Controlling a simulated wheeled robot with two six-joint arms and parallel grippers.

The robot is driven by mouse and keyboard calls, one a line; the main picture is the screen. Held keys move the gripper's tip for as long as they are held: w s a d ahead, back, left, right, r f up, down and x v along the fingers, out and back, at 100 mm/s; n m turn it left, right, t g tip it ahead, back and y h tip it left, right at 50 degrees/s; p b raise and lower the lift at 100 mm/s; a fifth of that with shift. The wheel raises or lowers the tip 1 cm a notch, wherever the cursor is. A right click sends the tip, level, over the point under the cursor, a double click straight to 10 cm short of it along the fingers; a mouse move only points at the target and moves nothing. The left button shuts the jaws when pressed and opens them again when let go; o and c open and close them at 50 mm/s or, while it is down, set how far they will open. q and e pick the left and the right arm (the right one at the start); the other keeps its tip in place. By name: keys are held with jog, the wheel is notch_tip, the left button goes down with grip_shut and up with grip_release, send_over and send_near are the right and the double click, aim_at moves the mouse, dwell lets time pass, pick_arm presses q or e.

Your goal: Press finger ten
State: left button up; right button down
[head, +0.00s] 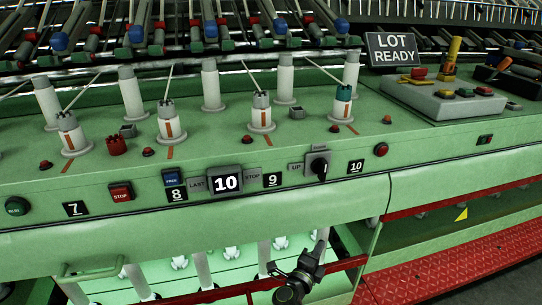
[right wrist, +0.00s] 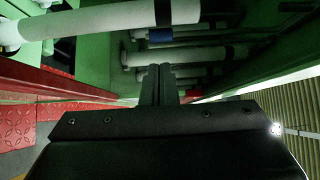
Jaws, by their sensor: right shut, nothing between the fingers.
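A number plate "10" (head: 356,166) is on the green front panel at right, and a dark display (head: 226,183) also reads 10. On the deck above the plate stands a white post with a teal top (head: 343,104); posts to its left have grey tops. Which part is finger ten I cannot tell for sure. My right gripper (head: 321,236) is shut and empty, low in front of the panel, below the plate and apart from it. In the right wrist view its closed fingers (right wrist: 158,82) point toward white rollers. My left gripper is not in view.
A black selector knob (head: 319,168) marked UP sits left of the plate, a red button (head: 381,149) right of it. A sign (head: 393,50) reads LOT READY. A grey control box (head: 440,98) sits on the right deck. A red rail (head: 290,281) runs beside my right arm.

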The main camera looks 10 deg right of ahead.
jog(key=s+d+f+n+g+y+p, duration=0.1)
jog(key=s+f+n+g+y+p, duration=0.3)
jog(key=s+f+n+y, duration=1.2)
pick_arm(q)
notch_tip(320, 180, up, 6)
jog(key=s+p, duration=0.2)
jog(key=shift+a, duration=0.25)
pick_arm(e)
jog(key=s+d+f+n+g+h, duration=0.1)
jog(key=s+f, duration=0.5)
jog(key=s, duration=0.6)
jog(key=s+d+f+n+g+h, duration=0.2)
jog(key=s+d+f+n+g, duration=0.1)
jog(key=s, duration=0.9)
jog(key=s+d+f+n+g+h, duration=0.2)
jog(key=s+f+n+g, duration=0.2)
jog(key=s+f, duration=0.4)
jog(key=s+n, duration=0.1)
jog(key=s, duration=0.4)
jog(key=shift+d+f+n+g, duration=0.3)
jog(key=shift+f, duration=0.05)
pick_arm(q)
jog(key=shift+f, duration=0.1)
pick_arm(e)
jog(key=shift+s, duration=0.1)
